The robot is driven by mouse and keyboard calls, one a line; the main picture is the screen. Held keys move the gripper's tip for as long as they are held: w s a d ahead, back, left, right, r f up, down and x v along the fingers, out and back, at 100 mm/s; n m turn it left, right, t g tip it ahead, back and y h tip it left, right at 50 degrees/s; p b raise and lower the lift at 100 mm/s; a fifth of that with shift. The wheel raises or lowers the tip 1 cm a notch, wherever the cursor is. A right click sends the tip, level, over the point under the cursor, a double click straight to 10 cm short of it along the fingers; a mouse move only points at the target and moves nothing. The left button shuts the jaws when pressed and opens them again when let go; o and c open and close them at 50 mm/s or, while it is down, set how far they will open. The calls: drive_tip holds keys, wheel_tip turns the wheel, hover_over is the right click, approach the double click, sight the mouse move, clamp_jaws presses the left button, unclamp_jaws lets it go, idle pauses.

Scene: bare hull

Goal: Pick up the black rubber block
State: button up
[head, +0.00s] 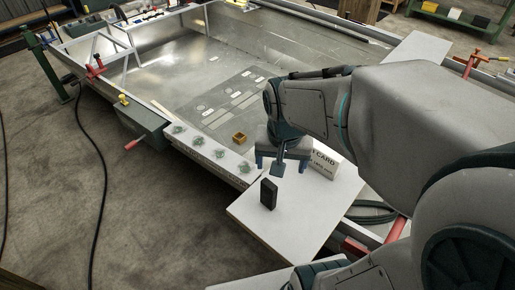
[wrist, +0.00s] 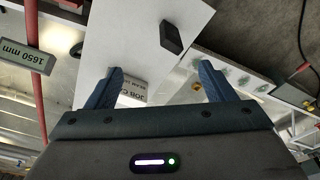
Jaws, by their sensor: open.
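The black rubber block (head: 268,194) stands upright on a white board (head: 300,222) in the head view. In the wrist view the black block (wrist: 172,37) shows ahead of the fingertips and between their lines, on the white board (wrist: 120,28). My gripper (head: 280,164) is above the board, just behind and above the block in the head view. The block is apart from both fingers.
A white job card box (head: 323,163) stands on the board close beside my gripper, and also shows in the wrist view (wrist: 133,92). A small yellow-brown box (head: 239,138) lies in the metal hull (head: 290,60). The board around the block's front is bare.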

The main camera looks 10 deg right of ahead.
sight(269, 190)
drive_tip(key=w+f+m, duration=0.2)
drive_tip(key=f, duration=0.4)
drive_tip(key=w+f+m+g+b, duration=0.1)
drive_tip(key=w+f+m, duration=0.2)
drive_tip(key=f, duration=0.3)
drive_tip(key=w+f+m+g+b, duration=0.1)
drive_tip(key=w+f+m, duration=0.1)
drive_tip(key=f, duration=0.4)
drive_tip(key=shift+w+d+f+m+y, duration=0.15)
drive_tip(key=shift+w+f+m+y, duration=0.2)
drive_tip(key=shift+w, duration=0.25)
drive_tip(key=shift+w+f, duration=0.15)
drive_tip(key=shift+f, duration=1.25)
drive_tip(key=shift+w+f, duration=0.1)
drive_tip(key=shift+f, duration=1.3)
drive_tip(key=c, duration=1.3)
drive_tip(key=shift+r, duration=0.15)
